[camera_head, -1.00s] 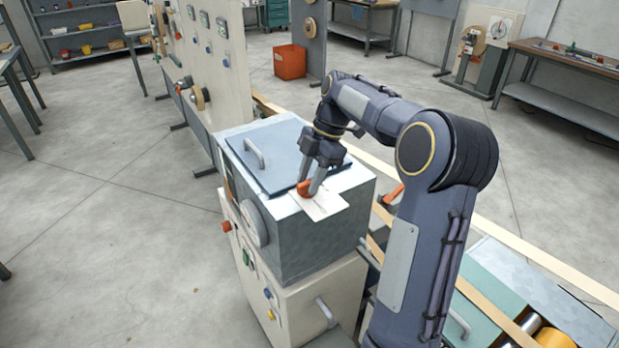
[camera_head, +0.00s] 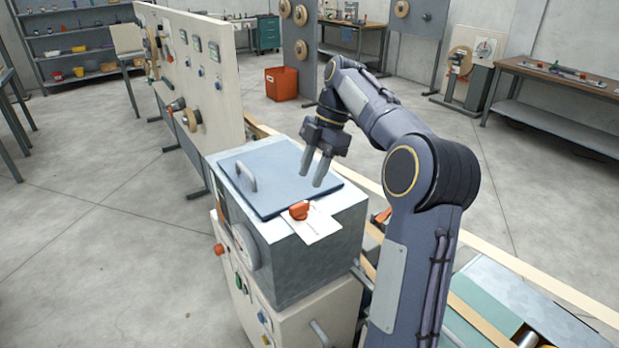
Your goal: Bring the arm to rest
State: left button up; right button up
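My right gripper (camera_head: 311,180) hangs above the top of the grey machine box (camera_head: 318,262), its two fingers apart with nothing between them. An orange-red knob-like piece (camera_head: 299,210) sits on the box top, below and slightly left of the fingertips, clear of them. A white card (camera_head: 318,226) lies under and beside it near the box's front edge. The blue lid (camera_head: 268,180) with its grey handle (camera_head: 246,177) is closed on the box. My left gripper is out of view.
A cream control panel (camera_head: 215,100) stands left behind the box. An orange bin (camera_head: 282,83) is on the floor behind. A workbench (camera_head: 560,90) stands at the far right. The floor to the left is clear.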

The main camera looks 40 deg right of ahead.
jog(key=shift+a, duration=0.1)
dwell(0.4)
jog(key=s+a+m+t+h, duration=0.1)
jog(key=s+a+m+t, duration=0.1)
jog(key=s+a+m, duration=0.75)
jog(key=s+a+f+m+t, duration=0.3)
jog(key=s+a+f+m, duration=0.6)
jog(key=s+a+f, duration=0.2)
jog(key=shift+s+a, duration=0.5)
jog(key=shift+s, duration=0.3)
jog(key=shift+s, duration=0.1)
